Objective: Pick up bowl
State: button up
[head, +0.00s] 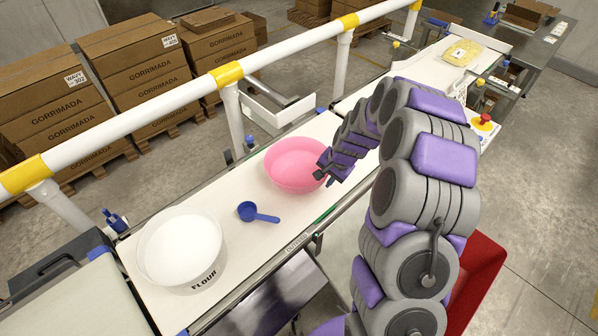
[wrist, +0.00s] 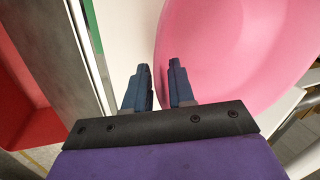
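A pink bowl (head: 293,166) stands upright on the white belt (head: 222,194). It fills the upper right of the wrist view (wrist: 235,50). My gripper (head: 323,175) is at the bowl's right side, near the rim. In the wrist view my gripper (wrist: 162,82) is open, with a gap between its two blue-grey fingers. The right finger overlaps the bowl's edge in the picture and the left finger is over the white belt. I cannot tell whether a finger touches the bowl. The bowl's inside looks empty.
A white tub marked FLOUR (head: 180,250) and a blue scoop (head: 257,212) are on the belt left of the bowl. A white and yellow railing (head: 290,48) runs behind the belt. A yellow pack (head: 462,53) lies farther along. A red bin (head: 482,262) stands at the right.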

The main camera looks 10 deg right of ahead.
jog(key=shift+c, duration=1.4)
jog(key=shift+a, duration=0.2)
grip_shut()
